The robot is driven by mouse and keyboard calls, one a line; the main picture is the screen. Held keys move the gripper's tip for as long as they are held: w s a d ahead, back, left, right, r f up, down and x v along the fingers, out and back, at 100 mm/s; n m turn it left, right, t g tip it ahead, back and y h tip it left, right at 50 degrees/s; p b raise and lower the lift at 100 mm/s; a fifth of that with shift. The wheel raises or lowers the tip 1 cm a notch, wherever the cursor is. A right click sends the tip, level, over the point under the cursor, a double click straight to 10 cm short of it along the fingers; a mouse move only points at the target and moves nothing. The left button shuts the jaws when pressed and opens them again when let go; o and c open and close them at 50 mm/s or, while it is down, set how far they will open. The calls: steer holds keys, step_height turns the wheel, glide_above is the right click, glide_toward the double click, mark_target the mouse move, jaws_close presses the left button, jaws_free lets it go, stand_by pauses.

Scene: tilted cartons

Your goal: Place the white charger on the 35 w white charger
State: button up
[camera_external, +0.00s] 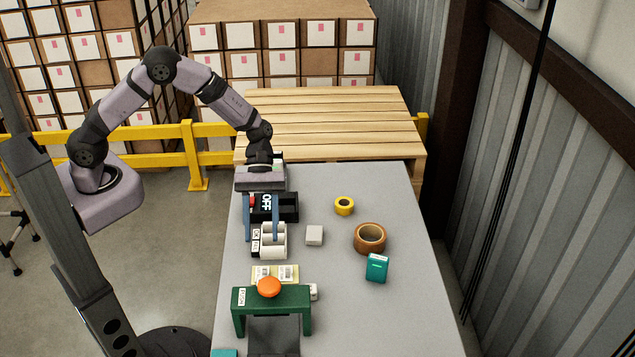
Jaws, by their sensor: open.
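A small white block (314,235), which looks like a charger, lies on the grey table right of my gripper. Another small white item (314,292) sits against the right side of the green stand, partly hidden; I cannot read a 35 W mark on either. My gripper (261,239) is open, with two blue fingers spread apart above the left side of the table. No object is clearly held between them. The fingers partly cover a black box marked OFF (286,207) and a white-and-black item with rolls (272,243).
A green stand with an orange button (269,286) is at the front, with labels (275,273) behind it. Yellow tape (344,206), brown tape (370,237) and a teal box (377,268) lie to the right. The table's front right (390,320) is clear.

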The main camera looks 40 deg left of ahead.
steer(key=w+a+r+m+t+y, duration=0.1)
steer(key=a+r+m+t+y, duration=0.1)
steer(key=a, duration=0.9)
steer(key=w+a+r+m+t+y, duration=0.1)
steer(key=w+a+r+m+t, duration=0.1)
steer(key=a, duration=0.8)
steer(key=s+a+m+t+y, duration=0.1)
steer(key=s+a+m, duration=0.1)
steer(key=a, duration=0.6)
steer(key=s+a+m+t+y, duration=0.1)
steer(key=s+a+m+y, duration=0.1)
steer(key=a, duration=0.6)
steer(key=shift+s+a+r+m, duration=0.4)
steer(key=shift+s+m, duration=0.1)
steer(key=shift+s, duration=0.05)
steer(key=shift+f, duration=0.1)
